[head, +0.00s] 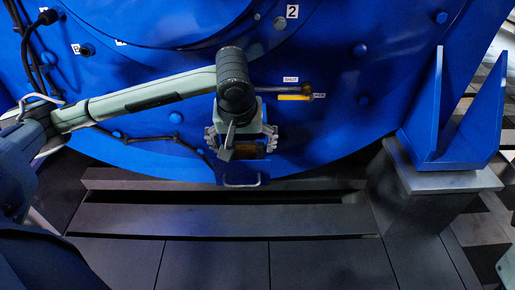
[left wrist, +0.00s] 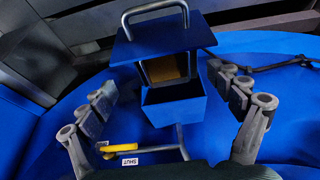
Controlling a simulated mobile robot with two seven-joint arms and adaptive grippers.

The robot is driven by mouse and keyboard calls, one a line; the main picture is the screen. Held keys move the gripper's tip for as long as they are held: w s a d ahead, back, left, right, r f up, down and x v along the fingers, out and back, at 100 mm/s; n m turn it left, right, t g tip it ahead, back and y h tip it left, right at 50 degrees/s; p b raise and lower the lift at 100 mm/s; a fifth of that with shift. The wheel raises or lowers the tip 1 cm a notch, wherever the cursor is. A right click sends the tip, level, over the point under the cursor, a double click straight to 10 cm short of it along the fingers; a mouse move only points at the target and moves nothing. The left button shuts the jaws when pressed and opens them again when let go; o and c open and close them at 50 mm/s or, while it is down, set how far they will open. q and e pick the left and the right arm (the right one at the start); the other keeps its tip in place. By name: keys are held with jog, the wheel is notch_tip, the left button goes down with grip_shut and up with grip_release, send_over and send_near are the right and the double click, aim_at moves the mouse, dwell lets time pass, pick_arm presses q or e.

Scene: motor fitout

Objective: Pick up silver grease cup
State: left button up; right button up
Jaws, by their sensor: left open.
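I cannot make out a silver grease cup for certain in either view. My left gripper (head: 241,146) is open in front of the lower part of the big blue motor housing (head: 330,130). In the left wrist view its fingers (left wrist: 161,80) stand apart on either side of a small open blue box (left wrist: 175,108). Nothing is seen held between them. The box has a metal bar handle (left wrist: 155,10) on its blue plate and a dull yellow-brown face inside. In the head view the gripper hides most of the box. My right gripper is not in view.
A yellow-handled lever (head: 295,97) sits right of my left gripper, near a "SHUT" label (left wrist: 130,161). A number 2 label (head: 292,11) is above. A blue bracket (head: 450,125) stands at the right. Dark cables run at the left. The grey floor panels (head: 215,260) below are clear.

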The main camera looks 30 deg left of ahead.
aim_at(242, 157)
pick_arm(q)
jog(key=x, duration=0.1)
jog(key=b+x, duration=0.1)
jog(key=x, duration=0.1)
jog(key=shift+a+f, duration=0.15)
jog(key=shift+a, duration=0.15)
jog(key=b+x, duration=0.1)
jog(key=x, duration=0.2)
jog(key=shift+w+a+f, duration=0.1)
jog(key=shift+a+f, duration=0.05)
jog(key=shift+f, duration=0.2)
jog(key=shift+w+a+f, duration=0.1)
jog(key=shift+w+f, duration=0.1)
jog(key=shift+f, duration=0.1)
jog(key=shift+c, duration=0.6)
jog(key=c, duration=1.1)
jog(key=shift+r, duration=0.1)
